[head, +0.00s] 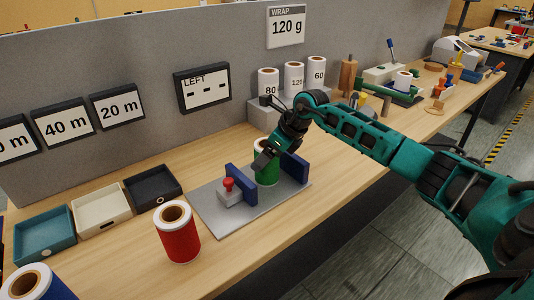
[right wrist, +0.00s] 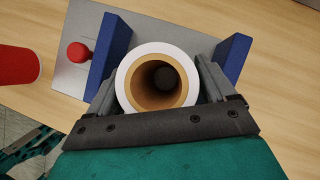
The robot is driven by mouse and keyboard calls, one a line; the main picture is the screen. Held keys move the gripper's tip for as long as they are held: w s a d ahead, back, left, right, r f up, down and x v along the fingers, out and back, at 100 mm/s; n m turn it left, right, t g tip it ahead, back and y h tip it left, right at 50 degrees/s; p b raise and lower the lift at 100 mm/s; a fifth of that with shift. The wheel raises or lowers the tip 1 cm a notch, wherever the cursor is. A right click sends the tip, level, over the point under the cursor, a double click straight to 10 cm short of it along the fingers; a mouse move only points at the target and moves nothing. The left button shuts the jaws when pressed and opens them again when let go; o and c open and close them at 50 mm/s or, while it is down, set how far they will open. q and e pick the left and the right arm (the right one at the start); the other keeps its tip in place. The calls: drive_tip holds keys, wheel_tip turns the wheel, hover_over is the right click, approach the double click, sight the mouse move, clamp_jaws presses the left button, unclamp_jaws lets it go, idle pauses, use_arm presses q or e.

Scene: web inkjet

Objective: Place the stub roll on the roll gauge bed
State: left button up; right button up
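The roll gauge bed (head: 219,216) is a grey plate on the bench with two upright blue walls and a red knob (head: 228,184) at its left. A green roll (head: 266,172) with a white top rim and brown core stands upright between the blue walls. In the right wrist view the green roll (right wrist: 133,62) shows end-on. My right gripper (head: 264,154) reaches down over it, with one finger on each side against the roll. My left gripper is not in view.
A red roll (head: 177,235) stands left of the bed; a blue roll (head: 38,284) is at the lower left corner. Teal, cream and black trays (head: 153,188) line the panel's foot. White rolls (head: 294,78) stand on a grey block behind. Bench front is clear.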

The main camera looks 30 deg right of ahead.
drive_tip(key=shift+o, duration=1.2)
drive_tip(key=shift+r, duration=0.15)
drive_tip(key=v, duration=1.2)
